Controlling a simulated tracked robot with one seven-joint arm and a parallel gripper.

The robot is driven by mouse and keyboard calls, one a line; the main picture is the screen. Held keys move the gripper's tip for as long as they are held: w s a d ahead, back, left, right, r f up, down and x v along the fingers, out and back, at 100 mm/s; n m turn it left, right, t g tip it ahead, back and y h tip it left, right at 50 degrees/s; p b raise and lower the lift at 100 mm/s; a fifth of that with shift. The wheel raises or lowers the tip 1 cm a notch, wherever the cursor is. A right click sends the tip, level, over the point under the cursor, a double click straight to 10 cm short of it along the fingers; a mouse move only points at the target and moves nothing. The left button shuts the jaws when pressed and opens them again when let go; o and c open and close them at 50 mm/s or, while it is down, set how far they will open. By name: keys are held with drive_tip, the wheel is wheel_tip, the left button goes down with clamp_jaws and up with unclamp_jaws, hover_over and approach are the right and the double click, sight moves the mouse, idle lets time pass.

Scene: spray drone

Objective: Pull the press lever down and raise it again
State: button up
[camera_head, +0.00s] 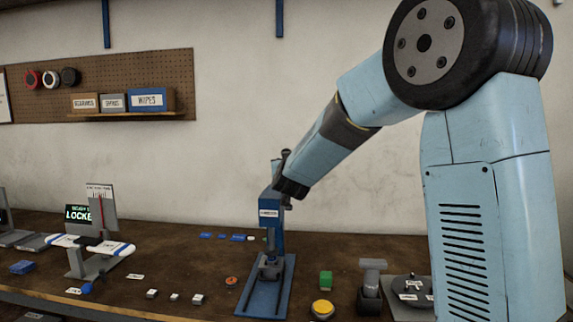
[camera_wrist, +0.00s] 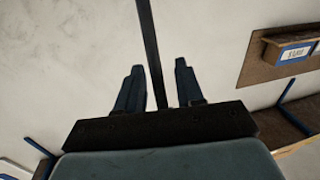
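The press (camera_head: 267,213) is a blue upright frame with a white label, standing on a blue base plate (camera_head: 257,298) in the middle of the bench. My gripper (camera_head: 283,178) is at the top of the press in the head view and hides part of it. In the wrist view my gripper's two blue fingers (camera_wrist: 160,88) are apart. The dark press lever (camera_wrist: 149,45) runs down between them, with a gap visible on each side. I cannot tell whether either finger touches it. The lever's lower end is hidden behind the gripper's dark body.
A green block (camera_head: 326,281), a yellow button (camera_head: 322,308) and a grey-topped camera-like device (camera_head: 371,285) stand right of the press. Small white blocks and an orange ring (camera_head: 231,281) lie left. A scale-like stand (camera_head: 103,248) is further left. A pegboard (camera_head: 130,70) hangs behind.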

clamp_jaws()
idle(0.6)
